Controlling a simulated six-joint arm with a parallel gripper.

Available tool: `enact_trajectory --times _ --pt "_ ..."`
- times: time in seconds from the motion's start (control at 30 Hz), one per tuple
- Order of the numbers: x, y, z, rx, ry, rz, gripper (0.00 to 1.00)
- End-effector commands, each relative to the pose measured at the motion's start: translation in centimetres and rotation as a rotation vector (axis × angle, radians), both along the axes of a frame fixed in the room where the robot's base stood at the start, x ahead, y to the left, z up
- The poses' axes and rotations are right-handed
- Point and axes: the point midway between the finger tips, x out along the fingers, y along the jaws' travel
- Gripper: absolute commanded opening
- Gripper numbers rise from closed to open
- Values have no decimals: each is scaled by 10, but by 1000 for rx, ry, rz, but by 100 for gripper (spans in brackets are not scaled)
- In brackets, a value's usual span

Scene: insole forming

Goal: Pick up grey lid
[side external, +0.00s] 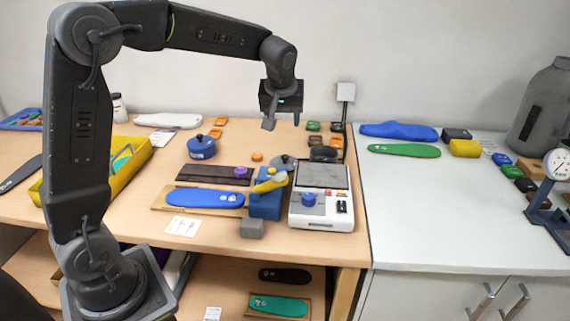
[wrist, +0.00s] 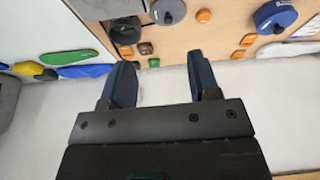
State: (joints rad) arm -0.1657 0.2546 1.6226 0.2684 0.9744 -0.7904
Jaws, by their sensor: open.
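A round grey lid (side external: 283,161) with a knob lies on the wooden table, behind the blue block with the yellow part and left of the dark round dish. The lid also shows at the top edge of the wrist view (wrist: 167,11), partly cut off by the frame. My gripper (side external: 283,122) is raised above the back part of the table, higher than the lid and apart from it. In the wrist view my gripper (wrist: 162,60) has its two fingers spread with nothing between them.
A dark dish (side external: 323,154) stands right of the lid, behind a white machine (side external: 321,198). A blue pot (side external: 202,147) stands to the left. Small orange and green pieces (side external: 314,126) lie near the wall. A blue block (side external: 266,204) stands in front.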

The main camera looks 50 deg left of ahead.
Motion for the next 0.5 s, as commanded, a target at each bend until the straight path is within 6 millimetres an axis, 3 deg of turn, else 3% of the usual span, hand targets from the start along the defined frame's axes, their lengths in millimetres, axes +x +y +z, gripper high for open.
enact_trajectory --times 0.1,0.2,0.5 --pt "38 29 -34 5 11 137 56" --pt "59 47 -58 12 8 229 56" --pt "81 71 -93 21 2 337 56"
